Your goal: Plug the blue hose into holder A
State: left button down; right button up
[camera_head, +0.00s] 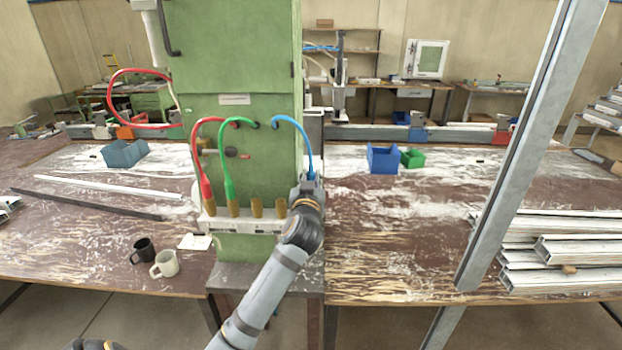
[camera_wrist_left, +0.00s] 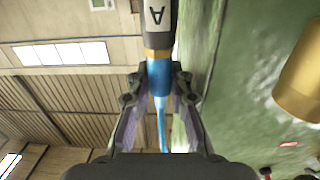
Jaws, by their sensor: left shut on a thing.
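The blue hose (camera_head: 298,129) arches from the green machine (camera_head: 240,95) down to my left gripper (camera_head: 309,183). In the left wrist view my left gripper (camera_wrist_left: 159,90) is shut on the blue hose (camera_wrist_left: 159,78). Above the fingers there is a brass ring (camera_wrist_left: 157,54) and a dark piece (camera_wrist_left: 157,30) with a white label marked A, upside down. I cannot tell whether this piece belongs to the hose or to a holder. Several brass holders stand in a row on a pale rail (camera_head: 245,224); the red hose (camera_head: 204,185) and green hose (camera_head: 229,188) reach into the left ones.
A brass cylinder (camera_wrist_left: 302,75) shows close on the right in the wrist view. Two mugs (camera_head: 165,264) stand on the left bench. Blue and green bins (camera_head: 383,158) sit on the right bench. A metal post (camera_head: 520,160) and stacked profiles (camera_head: 570,250) stand farther right.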

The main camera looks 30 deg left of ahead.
aim_at(310, 179)
pick_arm(q)
jog(key=c, duration=1.3)
grip_release()
jog(key=shift+o, duration=0.8)
jog(key=shift+w+d, duration=0.15)
jog(key=shift+d, duration=0.1)
jog(key=shift+a, duration=0.1)
jog(key=shift+s+d+f, duration=0.15)
jog(key=shift+s+d, duration=0.1)
jog(key=shift+s, duration=0.2)
jog(key=shift+a+v, duration=0.25)
jog(key=shift+v, duration=1.4)
jog(key=shift+r+v, duration=0.1)
jog(key=shift+v, duration=1.15)
jog(key=shift+r+v, duration=0.15)
jog(key=shift+v, duration=1.15)
jog(key=shift+f, duration=0.15)
